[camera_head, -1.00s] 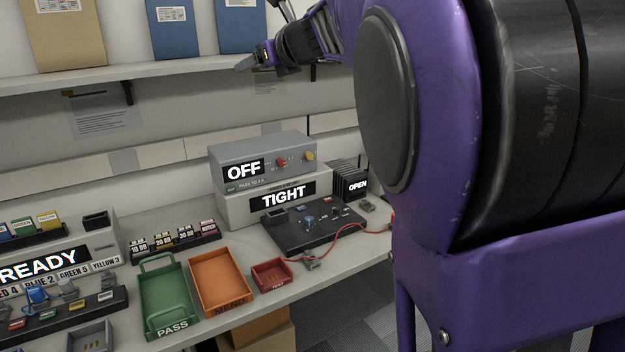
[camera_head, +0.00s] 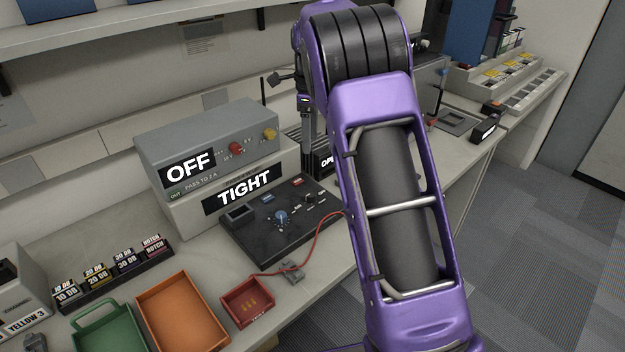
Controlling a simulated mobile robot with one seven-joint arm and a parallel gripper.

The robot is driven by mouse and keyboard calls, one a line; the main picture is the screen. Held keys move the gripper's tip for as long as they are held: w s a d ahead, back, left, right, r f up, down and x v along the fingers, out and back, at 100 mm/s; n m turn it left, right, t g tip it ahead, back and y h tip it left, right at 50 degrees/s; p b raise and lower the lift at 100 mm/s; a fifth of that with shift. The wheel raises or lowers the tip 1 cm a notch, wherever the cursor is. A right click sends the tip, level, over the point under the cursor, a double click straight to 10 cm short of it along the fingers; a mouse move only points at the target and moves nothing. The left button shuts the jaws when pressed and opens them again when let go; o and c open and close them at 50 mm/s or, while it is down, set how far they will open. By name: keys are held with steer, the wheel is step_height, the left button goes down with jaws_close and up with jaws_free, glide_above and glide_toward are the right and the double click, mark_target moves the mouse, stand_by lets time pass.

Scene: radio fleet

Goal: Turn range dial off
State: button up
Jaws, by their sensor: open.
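A black control panel (camera_head: 285,240) lies on the bench in front of the box reading TIGHT. It carries a blue knob (camera_head: 281,217), a small dark knob (camera_head: 310,199), a small screen and small labels. I cannot tell which knob is the range dial, as the small print is unreadable. My gripper (camera_head: 308,155) points down beyond the panel's far side, near the sign partly reading OPEN (camera_head: 325,163). It is apart from the knobs and partly hidden by my arm. It is open and holds nothing that I can see.
A grey box reading OFF (camera_head: 215,140), with red and yellow knobs, sits on the TIGHT box (camera_head: 243,193). Red (camera_head: 246,318), orange (camera_head: 184,320) and green (camera_head: 110,335) trays stand at the front left.

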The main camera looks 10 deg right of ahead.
mark_target(311, 193)
step_height(311, 193, down, 17)
steer(key=shift+s+f+b, duration=0.15)
steer(key=shift+b, duration=0.7)
jaws_close()
